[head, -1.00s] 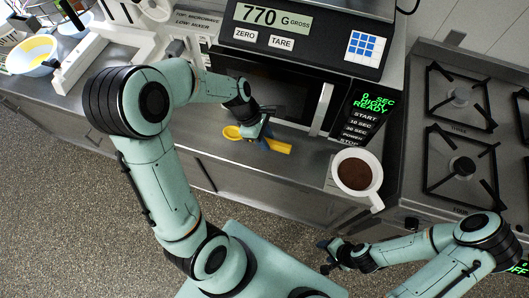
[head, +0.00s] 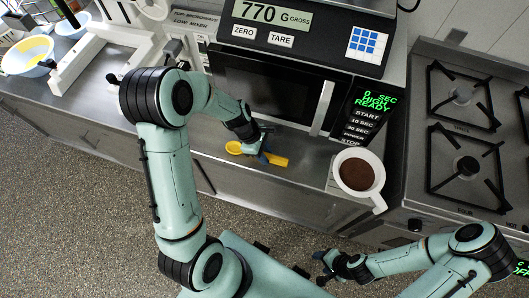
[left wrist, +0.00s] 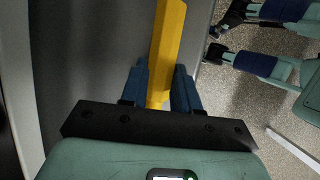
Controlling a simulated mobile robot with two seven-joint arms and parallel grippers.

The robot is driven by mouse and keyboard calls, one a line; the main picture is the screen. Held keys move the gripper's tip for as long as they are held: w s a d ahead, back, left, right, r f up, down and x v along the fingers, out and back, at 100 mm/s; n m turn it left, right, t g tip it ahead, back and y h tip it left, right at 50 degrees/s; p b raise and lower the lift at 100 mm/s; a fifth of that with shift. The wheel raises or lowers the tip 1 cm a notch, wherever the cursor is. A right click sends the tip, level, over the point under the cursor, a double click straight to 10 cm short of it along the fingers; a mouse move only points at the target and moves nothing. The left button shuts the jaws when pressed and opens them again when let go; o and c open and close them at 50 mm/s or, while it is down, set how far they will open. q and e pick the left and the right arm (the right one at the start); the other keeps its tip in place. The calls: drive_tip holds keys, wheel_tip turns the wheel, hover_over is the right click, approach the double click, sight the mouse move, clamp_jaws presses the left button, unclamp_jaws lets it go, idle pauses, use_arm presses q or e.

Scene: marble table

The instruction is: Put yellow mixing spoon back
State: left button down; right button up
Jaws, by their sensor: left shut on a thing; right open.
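The yellow mixing spoon (head: 277,160) is at the counter's front edge, below the microwave door in the head view. My left gripper (head: 262,152) is shut on its handle, with the bowl end to the left and the handle end to the right. In the left wrist view, the yellow handle (left wrist: 168,45) passes between the blue fingers (left wrist: 158,88). I cannot tell whether the spoon touches the counter. My right gripper (head: 324,268) is open and empty, over the floor at the lower right, away from the spoon.
The microwave (head: 270,88) carries a scale (head: 310,30). A white cup with brown contents (head: 358,174) stands right of the spoon, near the stove (head: 465,140). A white mixer stand (head: 75,75) and a bowl with yellow contents (head: 28,55) are at the left.

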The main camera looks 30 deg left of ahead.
use_arm(q)
drive_tip(key=c, duration=0.8)
unclamp_jaws()
drive_tip(key=shift+s+f, duration=0.1)
use_arm(e)
drive_tip(key=shift+s+f, duration=0.1)
use_arm(q)
drive_tip(key=shift+f, duration=0.1)
drive_tip(key=p+v, duration=0.1)
drive_tip(key=v, duration=1.2)
drive_tip(key=shift+a+p, duration=0.3)
drive_tip(key=shift+p, duration=0.05)
use_arm(e)
drive_tip(key=shift+w+r, duration=1.1)
drive_tip(key=shift+r, duration=0.05)
drive_tip(key=shift+s, duration=0.1)
